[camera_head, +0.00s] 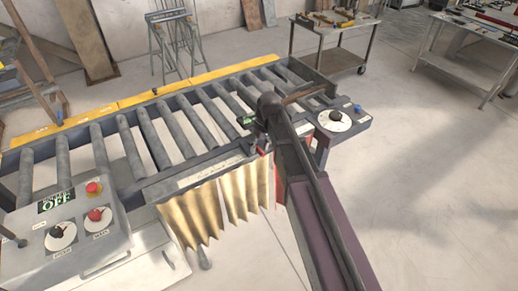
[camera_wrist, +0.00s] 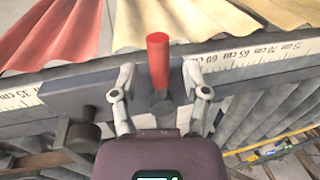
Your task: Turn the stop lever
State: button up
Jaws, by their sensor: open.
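In the wrist view the stop lever has a red cylindrical handle (camera_wrist: 157,58) on a dark grey stem. It stands out from a dark block (camera_wrist: 70,92) on the measuring rail (camera_wrist: 255,58). My gripper (camera_wrist: 158,78) is open, with one finger on each side of the lever. Small gaps seem to show between the fingers and the lever; I cannot tell if either touches. In the head view my arm covers the gripper and most of the lever; only a small red patch (camera_head: 263,146) shows beside the arm.
A roller conveyor (camera_head: 155,127) runs along the rail. Yellowish strip curtains (camera_head: 200,213) hang below it. A control box (camera_head: 72,238) with red buttons stands at the lower left. A tool cart (camera_head: 335,40) and a table (camera_head: 470,42) stand behind. The floor at right is clear.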

grip_shut()
